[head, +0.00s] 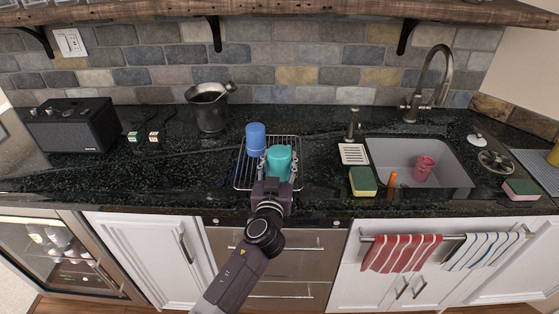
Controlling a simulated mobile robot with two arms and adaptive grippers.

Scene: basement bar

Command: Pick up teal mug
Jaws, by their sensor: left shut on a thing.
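The teal mug (279,160) is on or just above the front part of the wire rack (241,171) on the dark counter. My left gripper (278,171) reaches in from the front, with its fingers on both sides of the mug and shut on it. The gripper body covers the mug's lower front, so I cannot tell whether its base touches the rack. A blue cup (256,138) stands behind the mug to the left, on the rack. My right gripper is not in view.
A metal bucket (211,112) stands left of the rack, and a black speaker (70,126) farther left. To the right are a soap dispenser (353,123), a sponge (363,182) and the sink (446,166) with a pink cup (424,168). A wooden shelf (300,11) overhangs the back.

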